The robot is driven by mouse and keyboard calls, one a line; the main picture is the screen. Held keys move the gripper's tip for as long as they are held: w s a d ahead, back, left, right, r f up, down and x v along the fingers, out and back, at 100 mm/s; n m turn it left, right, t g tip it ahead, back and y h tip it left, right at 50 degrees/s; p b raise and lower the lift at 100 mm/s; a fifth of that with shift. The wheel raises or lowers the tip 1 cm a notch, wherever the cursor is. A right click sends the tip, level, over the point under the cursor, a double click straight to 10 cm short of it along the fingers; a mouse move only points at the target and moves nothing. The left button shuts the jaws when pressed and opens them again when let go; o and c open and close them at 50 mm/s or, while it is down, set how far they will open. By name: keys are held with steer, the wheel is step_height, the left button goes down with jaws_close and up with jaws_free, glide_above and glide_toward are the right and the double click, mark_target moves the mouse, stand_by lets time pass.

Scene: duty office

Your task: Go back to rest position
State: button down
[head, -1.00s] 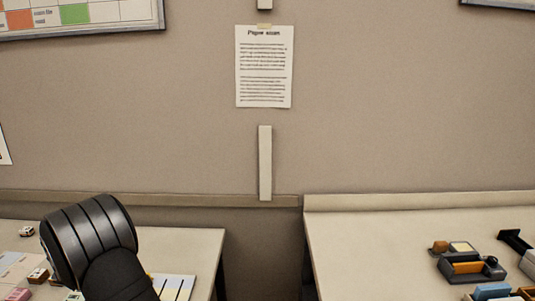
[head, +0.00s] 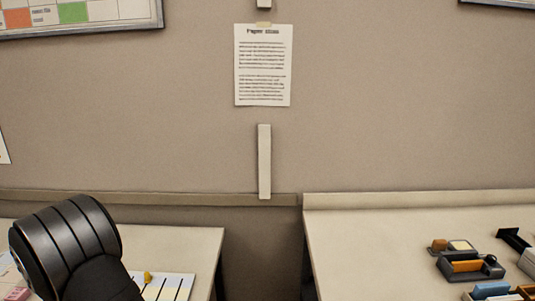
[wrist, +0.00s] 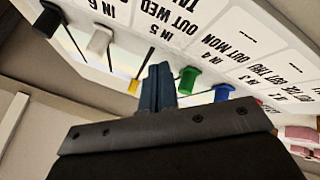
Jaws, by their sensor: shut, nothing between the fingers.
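My gripper (wrist: 158,82) shows in the wrist view with its two dark blue fingers pressed together and nothing between them. It hangs over a white board (wrist: 225,25) printed with labels such as "IN 5" and "OUT MON". In the head view, my black arm covers the lower left, and the gripper itself is hidden there.
Coloured pegs stand along the board, among them a green one (wrist: 188,80), a blue one (wrist: 222,93) and a white one (wrist: 100,40). The left desk (head: 190,245) is partly behind my arm. The right desk (head: 370,240) holds a dark organiser (head: 468,267). A gap separates the desks.

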steer(key=s+a, duration=0.1)
steer(key=s, duration=0.1)
steer(key=s+a+r, duration=0.1)
steer(key=s+a, duration=0.1)
steer(key=shift+a+r, duration=0.1)
steer(key=w+v, duration=0.1)
steer(key=v, duration=0.7)
steer(key=shift+d+r+m, duration=0.4)
steer(key=c, duration=2.2)
jaws_free()
steer(key=shift+g, duration=0.3)
